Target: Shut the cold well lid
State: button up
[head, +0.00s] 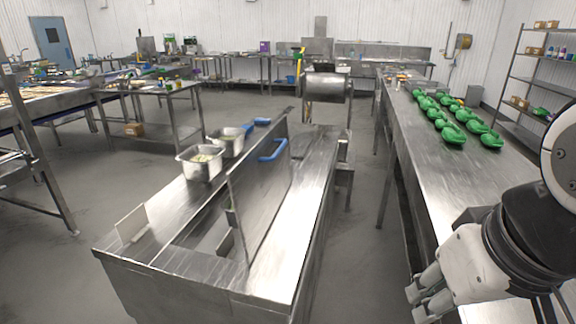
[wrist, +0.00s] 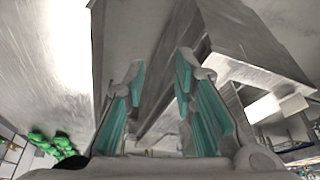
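The cold well lid (head: 262,195) is a flat steel panel standing upright along the right side of the open well (head: 203,238) in the steel counter. A blue handle (head: 273,150) shows near its upper far end. My gripper (head: 428,292) is at the lower right of the head view, well to the right of the lid and apart from it. In the wrist view my gripper (wrist: 158,78) has its teal-padded fingers spread with nothing between them. Steel surfaces lie beyond the fingers, but I cannot tell which one is the lid there.
Two steel pans (head: 201,163) stand on the counter left of the lid, with another blue handle (head: 262,122) behind. A long steel table (head: 425,165) on the right carries several green bowls (head: 453,134). Open floor (head: 350,255) lies between counter and table.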

aim_at(258, 182)
jog(key=i+j+u, duration=0.15)
jog(key=u, duration=0.2)
jog(key=i+j+z, duration=0.1)
jog(key=i, duration=0.3)
jog(key=i+j+z, duration=0.15)
jog(key=i+j, duration=0.1)
jog(key=i, duration=0.1)
